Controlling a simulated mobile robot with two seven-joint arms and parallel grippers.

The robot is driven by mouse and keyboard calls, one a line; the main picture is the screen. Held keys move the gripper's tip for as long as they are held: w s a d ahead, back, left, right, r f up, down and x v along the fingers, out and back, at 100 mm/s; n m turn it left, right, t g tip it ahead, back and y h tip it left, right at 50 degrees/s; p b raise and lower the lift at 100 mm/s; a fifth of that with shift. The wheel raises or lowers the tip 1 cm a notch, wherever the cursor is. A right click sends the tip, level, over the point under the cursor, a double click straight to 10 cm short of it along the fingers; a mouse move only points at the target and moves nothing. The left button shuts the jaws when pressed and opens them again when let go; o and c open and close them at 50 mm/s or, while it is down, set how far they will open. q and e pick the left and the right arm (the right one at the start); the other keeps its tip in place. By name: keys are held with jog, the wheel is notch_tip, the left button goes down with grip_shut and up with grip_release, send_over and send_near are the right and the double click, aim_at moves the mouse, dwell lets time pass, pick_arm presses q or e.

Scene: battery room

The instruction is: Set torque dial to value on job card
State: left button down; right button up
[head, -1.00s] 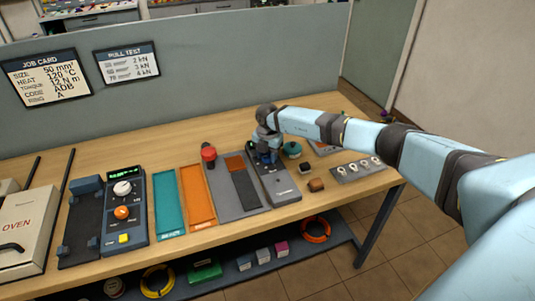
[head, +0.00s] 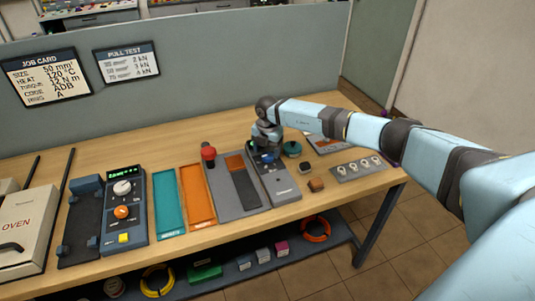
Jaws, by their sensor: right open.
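The job card (head: 45,78) hangs on the grey partition at the left; its torque line reads 12 N m. My right gripper (head: 268,158) is open and points down over the far end of a grey device (head: 283,186) on the bench. Blue and dark parts show around the fingertips; I cannot tell whether they touch the device. The gripper covers that end, and no torque dial can be made out there. A dark control box (head: 124,205) at the left has a white knob, an orange knob and a green display; its labels are too small to read. My left gripper is out of view.
Left of the device lie a grey plate with a red knob (head: 208,153), an orange tray (head: 197,198) and a teal tray (head: 170,203). An oven (head: 25,225) stands at far left. Small blocks (head: 316,185) and a plate of rings (head: 359,169) lie right.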

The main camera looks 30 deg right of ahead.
aim_at(268, 155)
notch_tip(268, 155, up, 12)
jog(key=b, duration=0.1)
jog(key=shift+f, duration=0.25)
